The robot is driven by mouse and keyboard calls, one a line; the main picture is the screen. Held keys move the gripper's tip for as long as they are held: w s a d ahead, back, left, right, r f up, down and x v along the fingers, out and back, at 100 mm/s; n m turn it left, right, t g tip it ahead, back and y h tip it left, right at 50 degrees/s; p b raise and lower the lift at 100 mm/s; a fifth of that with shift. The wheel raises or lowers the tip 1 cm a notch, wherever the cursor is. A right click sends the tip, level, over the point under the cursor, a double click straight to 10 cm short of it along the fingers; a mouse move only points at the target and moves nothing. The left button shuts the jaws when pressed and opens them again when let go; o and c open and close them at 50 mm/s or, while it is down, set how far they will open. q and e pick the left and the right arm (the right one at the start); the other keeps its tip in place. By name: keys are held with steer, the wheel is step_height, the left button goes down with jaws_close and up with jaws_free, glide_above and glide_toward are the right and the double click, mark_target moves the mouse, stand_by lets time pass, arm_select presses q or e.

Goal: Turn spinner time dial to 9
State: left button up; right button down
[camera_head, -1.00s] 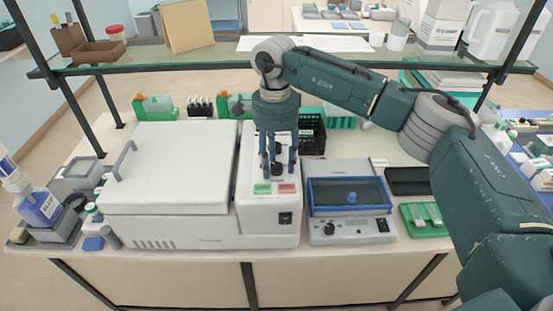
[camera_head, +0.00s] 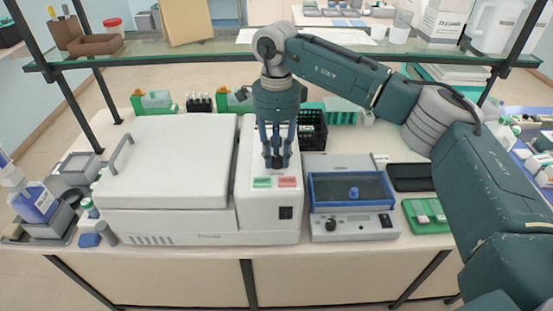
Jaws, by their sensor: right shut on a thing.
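The spinner (camera_head: 165,185) is a white box-shaped machine with a large closed lid on the left. Its narrow control panel (camera_head: 256,212) on the right carries a green button (camera_head: 262,182), a red button (camera_head: 287,182) and dark dials. My right gripper (camera_head: 277,163) points down over the panel, with its fingers drawn together on the lower dark dial (camera_head: 278,164), just behind the buttons. The fingers hide most of this dial, and its marks and setting cannot be read. The upper dial is hidden behind the gripper. My left gripper is not in view.
A grey device with a blue-framed tray (camera_head: 350,205) stands right of the spinner. A green slide holder (camera_head: 427,216) and a black tray (camera_head: 410,177) lie further right. A glass shelf (camera_head: 180,52) spans behind and above the bench.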

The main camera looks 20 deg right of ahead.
mark_target(279, 156)
steer(key=m+b, duration=0.2)
steer(key=m, duration=0.1)
steer(key=shift+d+f, duration=0.1)
steer(key=shift+m+b, duration=1)
steer(key=shift+m, duration=0.9)
steer(key=shift+r, duration=0.2)
steer(key=c, duration=1.4)
jaws_free()
steer(key=shift+c, duration=0.2)
step_height(279, 156, up, 12)
steer(key=shift+w+d, duration=0.15)
steer(key=shift+d, duration=0.1)
